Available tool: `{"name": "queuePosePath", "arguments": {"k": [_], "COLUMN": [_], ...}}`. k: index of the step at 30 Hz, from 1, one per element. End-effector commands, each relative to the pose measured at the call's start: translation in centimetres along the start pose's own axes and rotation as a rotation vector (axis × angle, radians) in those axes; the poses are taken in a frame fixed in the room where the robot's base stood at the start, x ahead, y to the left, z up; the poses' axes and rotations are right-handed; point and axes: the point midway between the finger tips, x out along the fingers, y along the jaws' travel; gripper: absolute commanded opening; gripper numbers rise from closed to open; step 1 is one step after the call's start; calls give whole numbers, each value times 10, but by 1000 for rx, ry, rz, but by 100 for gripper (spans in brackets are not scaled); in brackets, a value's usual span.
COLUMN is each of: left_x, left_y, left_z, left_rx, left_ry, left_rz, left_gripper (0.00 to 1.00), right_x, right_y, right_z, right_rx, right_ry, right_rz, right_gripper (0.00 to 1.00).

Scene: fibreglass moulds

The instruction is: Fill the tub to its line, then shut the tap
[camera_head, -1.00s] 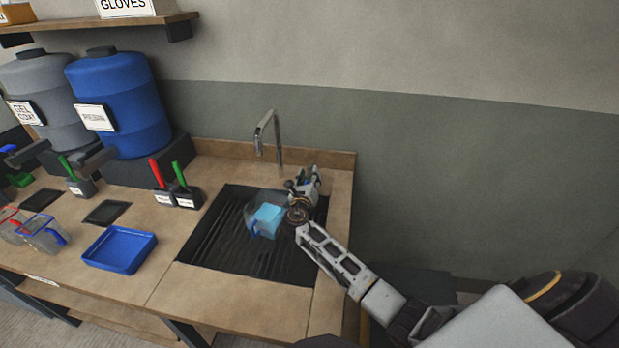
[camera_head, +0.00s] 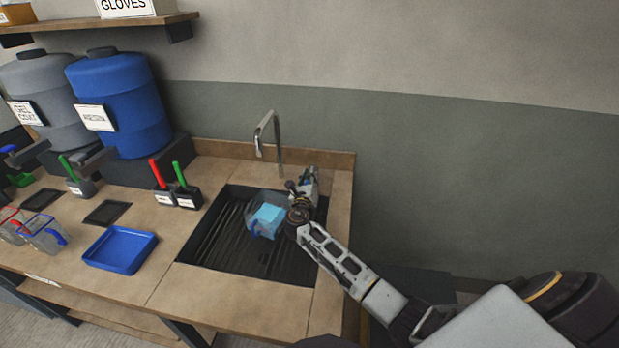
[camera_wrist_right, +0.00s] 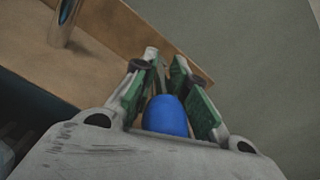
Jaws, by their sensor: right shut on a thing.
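A clear tub (camera_head: 267,220) with light-blue contents stands in the dark ribbed sink (camera_head: 222,238); its line is too small to make out. The chrome tap (camera_head: 278,140) rises behind the sink, with its spout bent over toward the front; I cannot see a stream of water. My right gripper (camera_head: 309,180) is at the sink's back right corner, to the right of the tub. My left gripper is not in view.
A blue tray (camera_head: 120,250) lies on the worktop left of the sink. Brushes with red (camera_head: 157,172) and green (camera_head: 179,173) handles stand in dark holders. A blue drum (camera_head: 120,105) and a grey drum (camera_head: 48,100) stand behind. The front worktop strip is clear.

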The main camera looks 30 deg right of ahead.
Motion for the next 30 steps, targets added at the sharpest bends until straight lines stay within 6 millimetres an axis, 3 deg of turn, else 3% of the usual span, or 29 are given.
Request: {"name": "queuePosePath", "arguments": {"k": [12, 30], "left_x": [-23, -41], "left_y": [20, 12], "left_z": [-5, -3], "left_rx": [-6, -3], "left_ry": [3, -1], "left_rz": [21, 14], "left_gripper": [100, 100], "right_x": [2, 4], "right_y": [-10, -21], "right_z": [0, -5], "right_rx": [-5, -3], "right_ry": [-43, -116], "right_rz": [91, 266], "right_gripper": [0, 0]}}
